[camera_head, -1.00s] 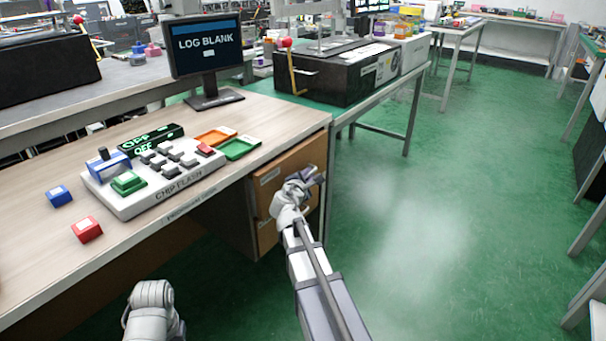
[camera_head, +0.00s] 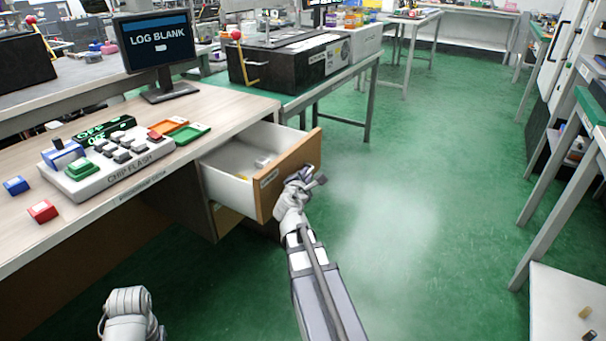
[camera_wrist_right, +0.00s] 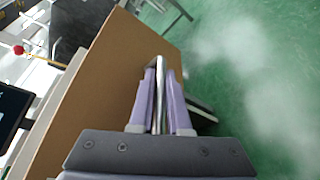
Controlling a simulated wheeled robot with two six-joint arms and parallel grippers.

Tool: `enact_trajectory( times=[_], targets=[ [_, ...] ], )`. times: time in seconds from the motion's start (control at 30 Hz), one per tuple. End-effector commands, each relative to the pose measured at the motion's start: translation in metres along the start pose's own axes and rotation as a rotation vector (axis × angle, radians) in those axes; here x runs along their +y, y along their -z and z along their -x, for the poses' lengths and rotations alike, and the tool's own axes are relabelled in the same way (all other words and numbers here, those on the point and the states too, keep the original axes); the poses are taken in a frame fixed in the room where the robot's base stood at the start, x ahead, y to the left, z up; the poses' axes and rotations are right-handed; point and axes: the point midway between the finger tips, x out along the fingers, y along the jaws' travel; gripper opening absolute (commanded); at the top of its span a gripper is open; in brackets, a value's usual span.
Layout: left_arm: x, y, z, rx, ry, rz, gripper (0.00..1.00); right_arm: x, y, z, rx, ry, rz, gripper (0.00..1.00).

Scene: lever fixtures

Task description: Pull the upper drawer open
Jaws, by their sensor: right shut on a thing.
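The upper drawer (camera_head: 285,172) under the right end of the desk stands well out, with a brown wooden front and white inner walls. A few small pale and yellowish items lie inside it. My right gripper (camera_head: 308,178) is at the outer face of the drawer front. In the right wrist view, the right gripper (camera_wrist_right: 160,75) is shut on the drawer handle (camera_wrist_right: 158,65), a thin metal bar at the brown front (camera_wrist_right: 105,85). My left arm shows only as a grey link at the bottom left; its gripper is out of view.
The desk (camera_head: 225,105) carries a CHIP FLASH panel (camera_head: 110,160), a monitor (camera_head: 155,45), a blue block (camera_head: 16,185) and a red block (camera_head: 43,211). A black box (camera_head: 275,65) stands on the table behind. The green floor right of the drawer is clear.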

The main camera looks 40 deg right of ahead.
Motion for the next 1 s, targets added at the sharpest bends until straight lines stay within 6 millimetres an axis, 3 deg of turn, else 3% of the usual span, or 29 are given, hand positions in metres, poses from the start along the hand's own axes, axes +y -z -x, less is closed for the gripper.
enact_trajectory(
  times=[0.43, 0.47, 0.7, 1.0],
  targets=[
    [0.0, 0.0, -0.0002, 0.0, 0.0, 0.0, 0.53, -0.0012, -0.0007, 0.0011, 0.001, 0.0, -0.001, 0.0],
    [0.0, 0.0, -0.0002, 0.0, 0.0, 0.0, 0.53, -0.0012, -0.0006, 0.0011, 0.001, 0.0, -0.001, 0.18],
    [0.0, 0.0, -0.0001, 0.0, 0.0, 0.0, 0.53, -0.0009, -0.0007, 0.0008, 0.001, 0.0, 0.0, 0.45],
    [-0.0001, 0.0, 0.0005, 0.0, 0.0, 0.0, 0.53, -0.0007, -0.0012, 0.0018, 0.0, 0.0, 0.0, 0.45]
  ],
)
